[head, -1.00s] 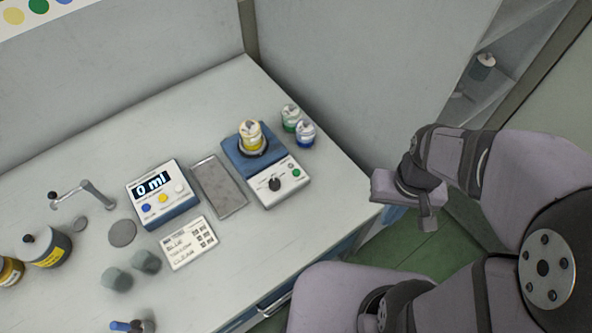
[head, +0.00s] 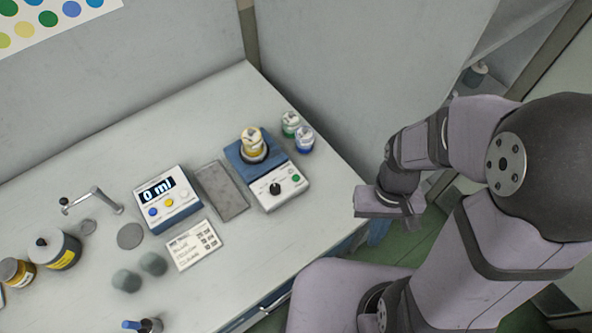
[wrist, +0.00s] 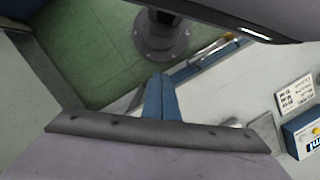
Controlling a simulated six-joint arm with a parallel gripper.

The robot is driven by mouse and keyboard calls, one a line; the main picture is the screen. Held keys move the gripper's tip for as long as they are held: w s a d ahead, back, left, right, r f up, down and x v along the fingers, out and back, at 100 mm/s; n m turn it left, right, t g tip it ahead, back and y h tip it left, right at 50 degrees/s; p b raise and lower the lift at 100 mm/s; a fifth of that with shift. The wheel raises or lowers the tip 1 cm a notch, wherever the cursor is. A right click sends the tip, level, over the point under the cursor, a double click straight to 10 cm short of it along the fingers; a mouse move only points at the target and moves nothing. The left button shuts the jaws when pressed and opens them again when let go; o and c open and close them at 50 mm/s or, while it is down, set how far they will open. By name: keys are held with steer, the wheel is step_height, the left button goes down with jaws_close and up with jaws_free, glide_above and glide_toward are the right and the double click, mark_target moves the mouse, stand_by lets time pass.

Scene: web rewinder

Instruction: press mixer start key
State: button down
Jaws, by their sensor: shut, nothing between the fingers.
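The mixer (head: 288,187) stands at the right part of the bench, a blue and white unit with a black knob (head: 275,189) and a small green key (head: 295,177) on its sloped front panel. A yellow-banded jar (head: 253,147) sits upright on its top. My gripper (head: 385,212) is shut and empty, to the right of the mixer and apart from it, beyond the bench's right edge. The wrist view looks past the gripper to the floor and bench edge; the mixer's key cannot be made out there.
Green-banded and blue-banded jars (head: 304,140) stand behind the mixer's right side. Left of the mixer are a grey tray (head: 221,190), a display unit (head: 163,196) reading 0 ml and a printed card (head: 195,246). The bench (head: 300,222) is clear in front of the mixer.

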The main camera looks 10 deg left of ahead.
steer(key=w+a+f+n+t+p, duration=0.1)
steer(key=w+f+n, duration=0.1)
steer(key=n, duration=0.1)
steer(key=w+a+f+n+t+p, duration=0.1)
steer(key=w+f+n+p, duration=0.1)
steer(key=w+f+n, duration=0.1)
steer(key=w+a+f+n+p, duration=0.1)
steer(key=w+f+n, duration=0.2)
steer(key=shift+w+a+n+t+p, duration=0.15)
steer(key=shift+a+n+t+p, duration=0.15)
steer(key=shift+a+n+t, duration=0.1)
steer(key=w+a+r+n+t+y, duration=0.2)
steer(key=w+a+n+t+y, duration=0.15)
steer(key=w+a, duration=0.4)
step_height(320, 180, up, 6)
steer(key=n+t+y, duration=0.1)
steer(key=n+y, duration=0.4)
steer(key=n, duration=0.1)
glide_above(296, 178)
steer(key=d, duration=0.1)
steer(key=shift+s+h, duration=0.25)
steer(key=shift+f, duration=0.1)
step_height(296, 178, down, 9)
steer(key=b, duration=0.7)
steer(key=shift+b, duration=0.4)
